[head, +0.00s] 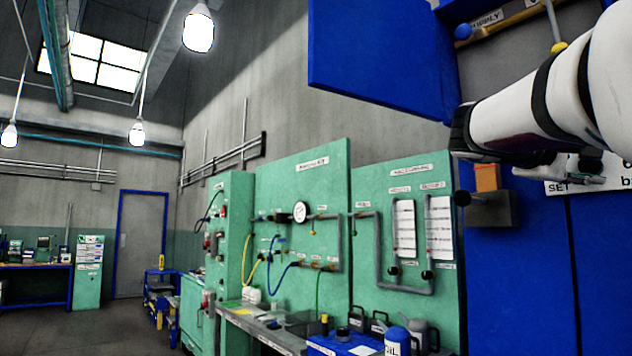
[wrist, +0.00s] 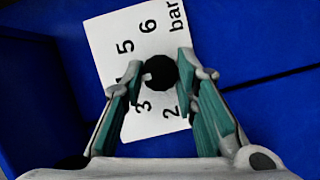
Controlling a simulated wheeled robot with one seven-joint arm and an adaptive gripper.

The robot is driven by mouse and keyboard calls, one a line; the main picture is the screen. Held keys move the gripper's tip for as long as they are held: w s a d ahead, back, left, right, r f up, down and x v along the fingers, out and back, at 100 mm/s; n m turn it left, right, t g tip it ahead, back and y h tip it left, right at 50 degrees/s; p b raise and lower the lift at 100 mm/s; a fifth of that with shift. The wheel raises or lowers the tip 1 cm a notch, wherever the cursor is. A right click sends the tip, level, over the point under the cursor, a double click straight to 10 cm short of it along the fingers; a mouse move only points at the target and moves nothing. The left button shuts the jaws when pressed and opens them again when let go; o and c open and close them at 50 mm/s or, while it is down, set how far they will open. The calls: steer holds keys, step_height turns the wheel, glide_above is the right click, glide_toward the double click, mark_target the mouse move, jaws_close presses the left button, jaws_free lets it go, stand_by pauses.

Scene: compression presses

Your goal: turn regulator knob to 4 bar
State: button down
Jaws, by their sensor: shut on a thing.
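The regulator knob (wrist: 161,72) is round and black. It sits in front of a white dial card (wrist: 112,28) marked 2, 3, 5, 6 and "bar"; the 4 spot is mostly covered by my left finger. A small pale mark on the knob's left edge faces that spot. My gripper (wrist: 160,69) is shut on the knob, one finger on each side.
A blue cabinet (head: 520,270) fills the right, with a blue panel (head: 380,60) jutting out at upper left. A grey block (head: 490,210) with an orange top is left of the card. Green pipe boards (head: 300,190) and a bench stand further left. Open floor (head: 90,335) lies far left.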

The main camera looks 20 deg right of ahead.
steer(key=c, duration=1.3)
jaws_free()
steer(key=a, duration=0.8)
steer(key=a+r, duration=0.1)
steer(key=a, duration=0.3)
